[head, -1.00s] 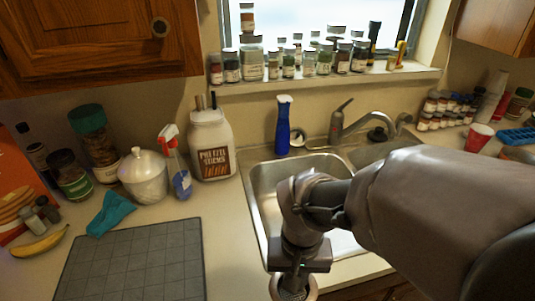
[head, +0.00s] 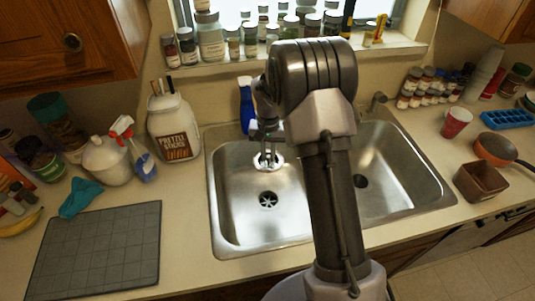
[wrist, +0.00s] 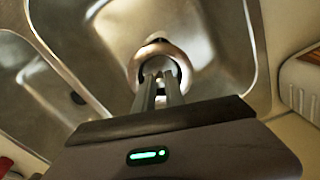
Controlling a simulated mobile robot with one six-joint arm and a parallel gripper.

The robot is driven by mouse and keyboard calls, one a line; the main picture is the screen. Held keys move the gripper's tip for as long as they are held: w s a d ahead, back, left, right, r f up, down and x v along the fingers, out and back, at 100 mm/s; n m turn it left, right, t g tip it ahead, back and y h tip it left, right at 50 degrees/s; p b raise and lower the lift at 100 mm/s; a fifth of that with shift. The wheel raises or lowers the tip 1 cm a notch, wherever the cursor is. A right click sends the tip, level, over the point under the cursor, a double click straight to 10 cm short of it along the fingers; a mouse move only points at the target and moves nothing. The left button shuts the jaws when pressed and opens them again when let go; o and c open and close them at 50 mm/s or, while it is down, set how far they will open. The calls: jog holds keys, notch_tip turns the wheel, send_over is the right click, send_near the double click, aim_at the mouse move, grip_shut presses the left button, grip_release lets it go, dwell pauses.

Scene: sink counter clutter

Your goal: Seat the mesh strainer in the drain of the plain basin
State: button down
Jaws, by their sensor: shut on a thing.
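The mesh strainer (head: 268,164) is a shiny metal cup with a rim. My gripper (head: 267,148) is shut on it and holds it over the back part of the left basin (head: 228,205). In the wrist view the strainer (wrist: 143,52) shows as a bright ring around my closed fingertips (wrist: 160,82). The left basin's drain (head: 268,200) has a metal cross pattern and lies in front of the strainer in the head view. The strainer is apart from the drain. The right basin (head: 400,175) has a dark drain (head: 361,181), partly beside my arm.
A blue bottle (head: 246,105) stands behind the left basin, close to my gripper. The faucet is mostly hidden by my arm. A brown square container (head: 481,182) and a pan (head: 496,149) stand right of the sink. A grey mat (head: 95,250) lies left.

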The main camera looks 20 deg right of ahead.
notch_tip(320, 180, down, 21)
jog(key=b, duration=1.5)
jog(key=shift+f+b, duration=1.25)
jog(key=shift+f, duration=0.3)
jog(key=c, duration=1.3)
grip_release()
jog(key=shift+r, duration=0.1)
notch_tip(320, 180, up, 17)
jog(key=p, duration=0.6)
jog(key=shift+r, duration=0.2)
